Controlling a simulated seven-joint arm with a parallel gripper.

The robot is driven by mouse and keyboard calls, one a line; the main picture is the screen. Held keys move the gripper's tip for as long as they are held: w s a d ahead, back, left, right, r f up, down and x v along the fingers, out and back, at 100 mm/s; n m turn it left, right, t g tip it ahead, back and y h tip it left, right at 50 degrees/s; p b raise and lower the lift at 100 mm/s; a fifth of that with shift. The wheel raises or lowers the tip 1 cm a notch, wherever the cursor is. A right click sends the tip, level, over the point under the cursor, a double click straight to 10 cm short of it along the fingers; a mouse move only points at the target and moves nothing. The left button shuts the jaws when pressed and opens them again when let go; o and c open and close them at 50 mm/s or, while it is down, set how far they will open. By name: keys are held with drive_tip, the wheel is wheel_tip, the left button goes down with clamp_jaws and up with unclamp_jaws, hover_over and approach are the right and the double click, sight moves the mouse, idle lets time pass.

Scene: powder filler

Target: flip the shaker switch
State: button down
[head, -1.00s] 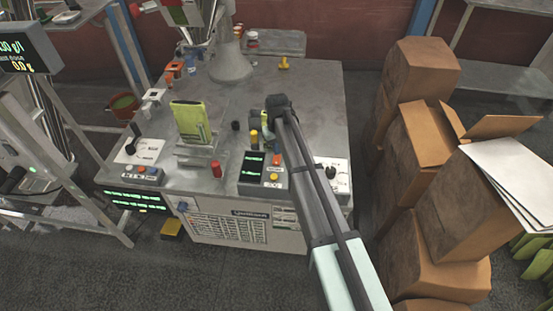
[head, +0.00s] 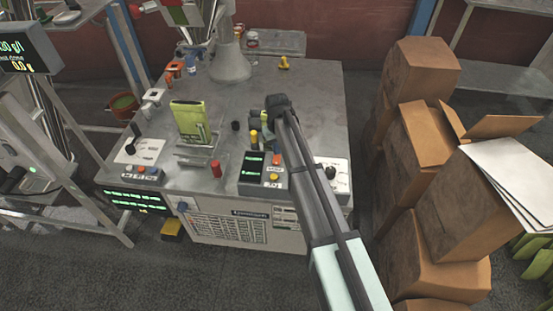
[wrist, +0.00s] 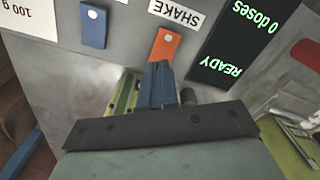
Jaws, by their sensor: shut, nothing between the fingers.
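The shaker switch (wrist: 166,44) is an orange rocker with a pale dot, beside a SHAKE label (wrist: 175,11) that reads upside down in the wrist view. In the head view the orange switch (head: 277,160) is on the control panel, right of its dark display. My gripper (wrist: 160,72) is shut and empty, its blue-grey fingertips at the switch's near edge in the wrist view. I cannot tell whether they touch it. In the head view my arm hides most of the gripper.
A blue switch (wrist: 94,26) is left of the orange one in the wrist view. The display (wrist: 238,42) reads READY and 0 doses. A yellow-topped cylinder (head: 253,138) and a red one (head: 216,170) stand near the panel. Cardboard boxes (head: 425,140) are stacked to the right.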

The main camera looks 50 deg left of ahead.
drive_tip(key=shift+f, duration=1)
idle(1.2)
drive_tip(key=shift+r, duration=0.1)
drive_tip(key=shift+r, duration=3.45)
